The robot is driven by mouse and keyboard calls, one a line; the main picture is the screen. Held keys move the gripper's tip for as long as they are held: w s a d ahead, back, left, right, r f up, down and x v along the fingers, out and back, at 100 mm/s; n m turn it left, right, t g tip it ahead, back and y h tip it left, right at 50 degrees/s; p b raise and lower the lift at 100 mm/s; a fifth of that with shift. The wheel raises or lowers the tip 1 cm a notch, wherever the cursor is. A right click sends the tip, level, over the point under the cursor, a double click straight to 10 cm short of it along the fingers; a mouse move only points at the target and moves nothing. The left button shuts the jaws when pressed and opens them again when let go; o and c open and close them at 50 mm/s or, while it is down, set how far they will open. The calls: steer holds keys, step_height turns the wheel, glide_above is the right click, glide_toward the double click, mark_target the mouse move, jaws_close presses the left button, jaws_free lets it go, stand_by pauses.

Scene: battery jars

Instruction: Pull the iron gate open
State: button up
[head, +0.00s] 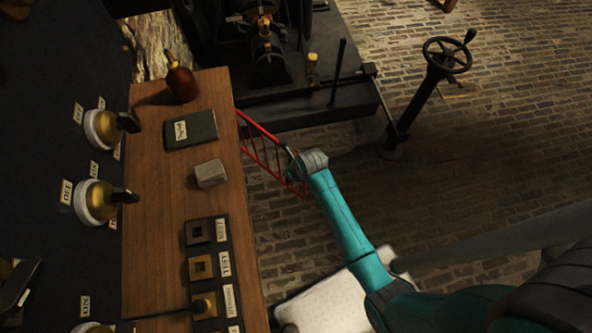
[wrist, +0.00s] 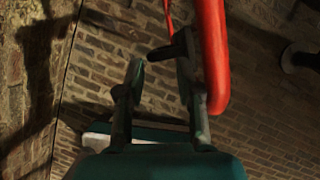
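The red barred gate (head: 262,147) is low beside the wooden bench, in the upper middle of the head view. My teal arm reaches to its right end, and my gripper (head: 294,163) is small and partly hidden there. In the wrist view my gripper (wrist: 160,68) has its two fingers apart, with a gap between them. A thick red bar of the gate (wrist: 214,50) runs just right of the right finger, outside the gap. A short dark piece (wrist: 168,51) lies near the right fingertip; I cannot tell whether it belongs to the gate or the finger.
The wooden bench (head: 150,235) holds a red-brown bottle (head: 181,80), a dark book (head: 190,129), a grey block (head: 210,173) and labelled sockets. Black machinery (head: 290,90) stands behind the gate. A handwheel post (head: 432,85) stands right. Brick floor (head: 500,150) is open there.

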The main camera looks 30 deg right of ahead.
steer(key=shift+s+v, duration=0.15)
steer(key=shift+v, duration=1.2)
steer(key=shift+s+v, duration=0.1)
steer(key=shift+v, duration=1.25)
steer(key=shift+f, duration=0.15)
